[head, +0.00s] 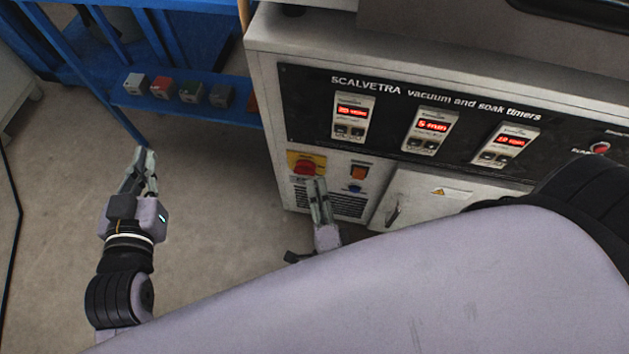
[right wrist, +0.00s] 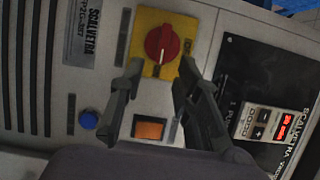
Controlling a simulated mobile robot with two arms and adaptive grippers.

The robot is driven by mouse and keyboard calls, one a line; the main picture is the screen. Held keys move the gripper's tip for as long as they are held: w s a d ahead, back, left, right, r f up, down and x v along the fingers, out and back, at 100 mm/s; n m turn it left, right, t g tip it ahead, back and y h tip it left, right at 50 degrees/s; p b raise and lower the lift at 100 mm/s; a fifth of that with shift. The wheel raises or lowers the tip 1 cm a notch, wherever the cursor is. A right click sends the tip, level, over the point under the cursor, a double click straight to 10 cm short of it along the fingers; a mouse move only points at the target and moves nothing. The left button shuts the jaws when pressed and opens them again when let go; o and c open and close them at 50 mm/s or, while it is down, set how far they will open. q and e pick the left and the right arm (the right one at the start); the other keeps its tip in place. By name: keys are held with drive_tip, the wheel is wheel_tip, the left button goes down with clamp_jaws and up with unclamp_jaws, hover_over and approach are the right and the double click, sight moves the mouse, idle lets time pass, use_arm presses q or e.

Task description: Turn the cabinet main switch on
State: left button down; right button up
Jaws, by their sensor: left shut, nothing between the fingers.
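The main switch is a red rotary knob (head: 305,167) on a yellow plate, at the left of the cabinet's (head: 262,100) front. In the right wrist view the knob (right wrist: 162,43) shows a white line, roughly upright in that picture. My right gripper (right wrist: 161,66) is open and empty, its fingertips on either side of the lower part of the yellow plate (right wrist: 147,20); contact cannot be told. In the head view the right gripper (head: 317,183) is just below and right of the knob. My left gripper (head: 146,160) is shut and empty, over the floor away from the cabinet.
An orange rocker switch (head: 359,172) and a blue button (head: 354,188) sit right of the knob. Timers with lit red displays (head: 432,126) are above. A cabinet door handle (head: 393,214) is lower right. A blue rack (head: 125,98) with small blocks stands at left.

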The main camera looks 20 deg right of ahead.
drive_tip(key=v, duration=0.9)
drive_tip(key=shift+d, duration=0.1)
